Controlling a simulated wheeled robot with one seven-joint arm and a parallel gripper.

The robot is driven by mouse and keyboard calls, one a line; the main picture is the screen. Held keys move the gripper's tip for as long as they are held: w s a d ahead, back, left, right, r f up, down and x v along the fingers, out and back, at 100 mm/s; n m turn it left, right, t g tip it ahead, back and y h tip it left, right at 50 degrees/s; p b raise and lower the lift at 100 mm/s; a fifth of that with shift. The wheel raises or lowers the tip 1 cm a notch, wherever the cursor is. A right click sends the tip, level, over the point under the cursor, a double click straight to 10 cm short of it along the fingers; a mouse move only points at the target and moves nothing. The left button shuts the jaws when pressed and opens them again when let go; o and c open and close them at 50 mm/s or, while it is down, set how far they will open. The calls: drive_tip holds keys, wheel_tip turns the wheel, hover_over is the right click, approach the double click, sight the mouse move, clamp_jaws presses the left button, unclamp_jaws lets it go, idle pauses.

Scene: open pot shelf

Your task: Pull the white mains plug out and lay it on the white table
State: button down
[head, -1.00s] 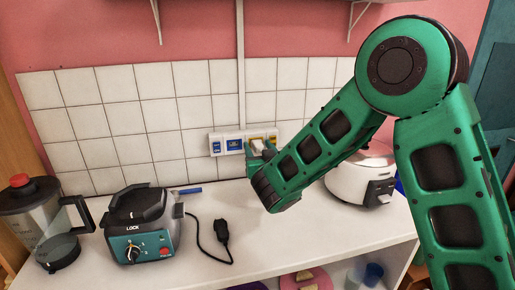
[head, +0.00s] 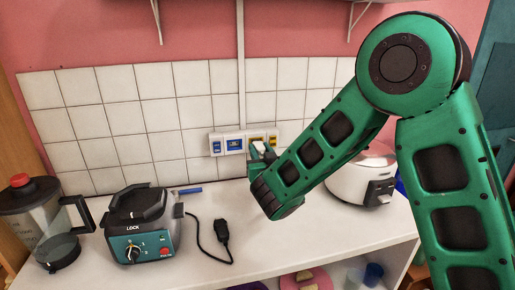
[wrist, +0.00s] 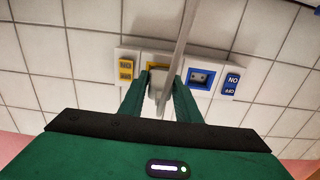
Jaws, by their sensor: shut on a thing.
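The white mains plug (head: 259,147) is between the fingers of my gripper (head: 262,153), in front of the wall socket panel (head: 217,146). In the wrist view my gripper (wrist: 160,98) is shut on the plug (wrist: 157,88), one green finger on each side. The yellow-framed socket (wrist: 151,67) shows partly behind the plug, which appears drawn off its face; the pins are hidden. The white table (head: 295,242) lies below the panel.
A blender base (head: 140,240) and jug (head: 45,225) stand at the left. A white rice cooker (head: 350,182) stands right. The table's front middle is clear.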

drive_tip(key=shift+v, duration=2.1)
